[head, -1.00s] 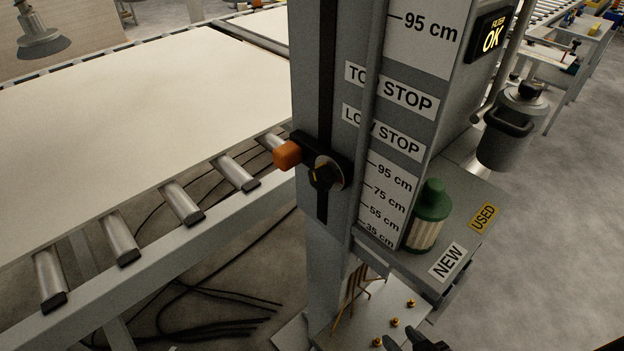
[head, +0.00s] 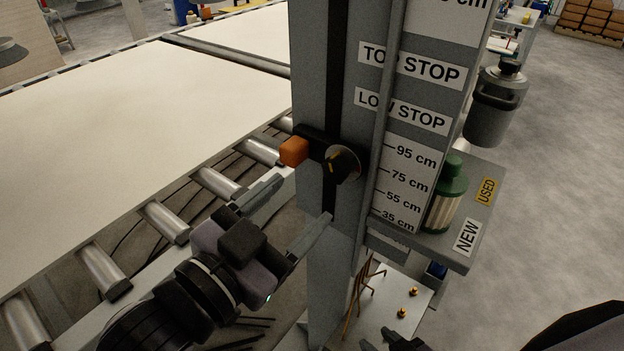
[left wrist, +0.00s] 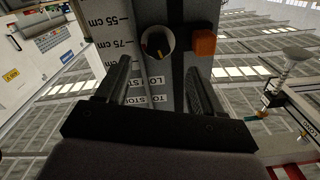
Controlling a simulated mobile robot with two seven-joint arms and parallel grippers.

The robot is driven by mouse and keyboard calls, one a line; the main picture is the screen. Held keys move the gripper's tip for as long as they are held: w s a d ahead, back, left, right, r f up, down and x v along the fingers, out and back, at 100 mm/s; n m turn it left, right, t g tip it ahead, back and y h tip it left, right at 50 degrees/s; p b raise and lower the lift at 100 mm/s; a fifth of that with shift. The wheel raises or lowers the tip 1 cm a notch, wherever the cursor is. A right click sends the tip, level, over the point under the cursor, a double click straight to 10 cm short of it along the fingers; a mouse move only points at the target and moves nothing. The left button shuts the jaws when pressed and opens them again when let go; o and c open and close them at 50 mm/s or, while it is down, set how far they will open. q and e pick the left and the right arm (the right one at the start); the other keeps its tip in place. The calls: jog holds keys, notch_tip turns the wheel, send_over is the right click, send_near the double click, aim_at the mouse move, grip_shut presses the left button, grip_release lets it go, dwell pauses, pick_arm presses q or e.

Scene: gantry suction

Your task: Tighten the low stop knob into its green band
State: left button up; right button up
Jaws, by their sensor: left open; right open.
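The low stop knob (head: 342,166) is black with a yellow pointer line and sits on a pale round dial on the column's slotted face. An orange block (head: 294,151) sticks out to its left on the same dark slider. The knob (left wrist: 156,44) and orange block (left wrist: 203,42) also show in the left wrist view. I cannot make out a green band on the dial. My left gripper (head: 304,198) is open and empty, below and in front of the knob, apart from it. My right gripper (head: 394,341) is open at the bottom edge, mostly out of view.
The grey column (head: 312,80) carries "TOP STOP" and "LOW STOP" labels and a centimetre scale. A green-capped filter (head: 446,196) stands on a shelf (head: 440,245) marked NEW and USED. A roller conveyor with a pale sheet (head: 140,110) lies to the left. A grey canister (head: 497,105) hangs at right.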

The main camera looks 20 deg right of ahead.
aim_at(333, 172)
pick_arm(q)
jog(key=shift+x, duration=3.6)
jog(key=shift+s+d+r, duration=0.15)
jog(key=shift+s, duration=0.05)
jog(key=c, duration=1.1)
